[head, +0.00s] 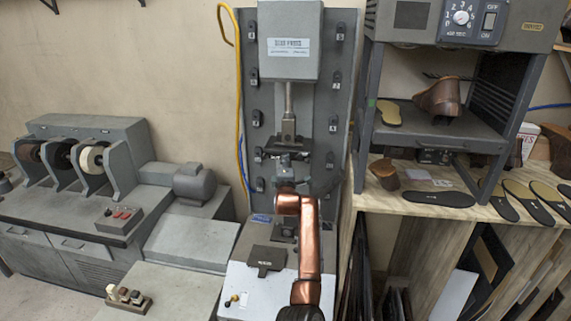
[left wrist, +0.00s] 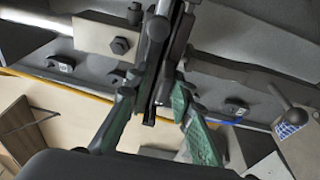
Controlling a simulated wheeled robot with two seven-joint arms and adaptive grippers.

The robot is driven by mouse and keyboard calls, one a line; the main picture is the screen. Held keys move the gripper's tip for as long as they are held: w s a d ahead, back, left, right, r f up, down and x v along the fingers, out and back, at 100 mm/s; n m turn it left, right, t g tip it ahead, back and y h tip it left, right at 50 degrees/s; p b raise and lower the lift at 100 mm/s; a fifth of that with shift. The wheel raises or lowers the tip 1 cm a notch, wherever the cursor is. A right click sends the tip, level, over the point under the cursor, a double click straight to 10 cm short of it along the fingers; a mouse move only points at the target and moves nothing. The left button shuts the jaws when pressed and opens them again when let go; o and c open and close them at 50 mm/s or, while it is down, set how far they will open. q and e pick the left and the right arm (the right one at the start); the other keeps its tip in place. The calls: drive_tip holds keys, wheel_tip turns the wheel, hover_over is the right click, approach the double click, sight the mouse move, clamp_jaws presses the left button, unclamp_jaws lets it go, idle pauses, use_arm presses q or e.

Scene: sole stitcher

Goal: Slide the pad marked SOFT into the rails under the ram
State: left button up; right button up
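The press ram (head: 289,125) hangs down in the middle of the head view. A thin dark plate (head: 268,154) lies level just below it; I cannot tell rails from pad here. My left gripper (head: 285,163) is right under the ram. In the left wrist view its green-padded fingers (left wrist: 158,85) stand on both sides of narrow dark parts; whether they grip them is unclear. A dark pad (head: 267,257) with a small light mark lies on the press base, and another dark piece (head: 285,228) lies behind it. No mark reads clearly as SOFT. My right gripper is out of view.
The press's grey back panel (head: 251,100) carries numbered clips, with a yellow hose (head: 238,80) on its left. A grinder bench (head: 90,200) stands left. A shelf unit with shoe lasts (head: 437,96) and a bench with soles (head: 440,198) stand right, close to my arm.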

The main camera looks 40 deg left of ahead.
use_arm(q)
drive_tip(key=shift+o, duration=0.9)
drive_tip(key=shift+f, duration=0.3)
drive_tip(key=v, duration=1.2)
drive_tip(key=shift+r, duration=0.15)
